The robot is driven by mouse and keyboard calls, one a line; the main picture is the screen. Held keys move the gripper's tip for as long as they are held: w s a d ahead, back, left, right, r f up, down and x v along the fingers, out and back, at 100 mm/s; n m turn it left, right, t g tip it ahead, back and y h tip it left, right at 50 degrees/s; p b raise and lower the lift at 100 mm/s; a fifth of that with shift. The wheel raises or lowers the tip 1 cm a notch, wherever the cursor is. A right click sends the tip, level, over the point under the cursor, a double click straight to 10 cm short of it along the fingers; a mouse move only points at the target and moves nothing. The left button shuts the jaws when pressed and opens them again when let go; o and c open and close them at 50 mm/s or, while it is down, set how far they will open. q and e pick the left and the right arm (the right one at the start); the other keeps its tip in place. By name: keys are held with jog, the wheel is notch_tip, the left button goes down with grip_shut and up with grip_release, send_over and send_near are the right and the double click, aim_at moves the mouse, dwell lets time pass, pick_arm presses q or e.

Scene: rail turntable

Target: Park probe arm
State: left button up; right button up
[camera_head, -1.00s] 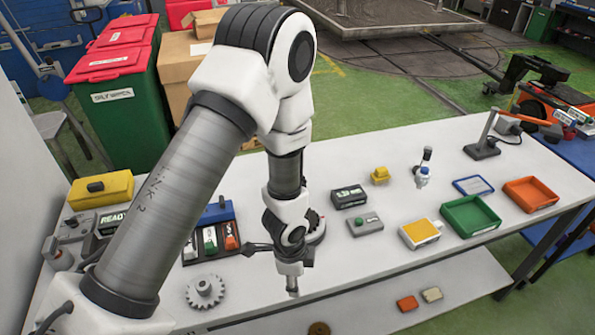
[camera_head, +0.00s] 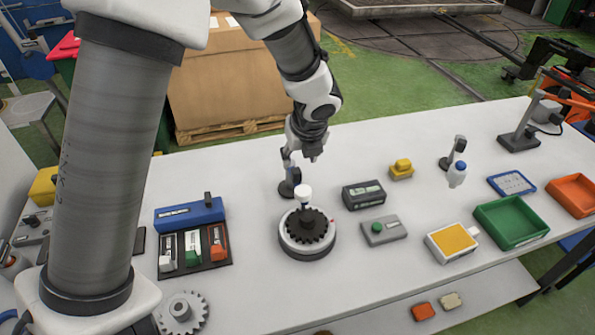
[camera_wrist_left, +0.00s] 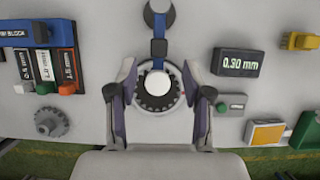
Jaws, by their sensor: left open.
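A dark gear (camera_head: 306,226) lies on a round turntable (camera_head: 308,250) with a white rim. A white round knob (camera_head: 303,192) stands over the gear's middle. In the left wrist view, a blue probe arm (camera_wrist_left: 158,48) reaches from a dark round base (camera_wrist_left: 158,12) toward this white knob (camera_wrist_left: 158,84). My left gripper (camera_head: 302,157) is above and behind the turntable in the head view. In the left wrist view, its fingers (camera_wrist_left: 159,93) are spread on either side of the knob and gear, with nothing gripped. My right gripper is not in view.
A dark display box (camera_head: 364,195) and a grey button box (camera_head: 384,230) stand right of the turntable. A block rack (camera_head: 190,215) is at its left, a loose grey gear (camera_head: 182,312) at the front left. Green (camera_head: 512,222) and orange trays are further right.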

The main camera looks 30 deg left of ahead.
aim_at(297, 170)
pick_arm(q)
jog(key=b+x, duration=0.1)
jog(key=x, duration=0.6)
jog(key=shift+a+f+b, duration=0.1)
jog(key=shift+f+b, duration=0.2)
jog(key=shift+s+r, duration=0.1)
jog(key=shift+s, duration=0.05)
jog(key=shift+c, duration=1.1)
grip_shut()
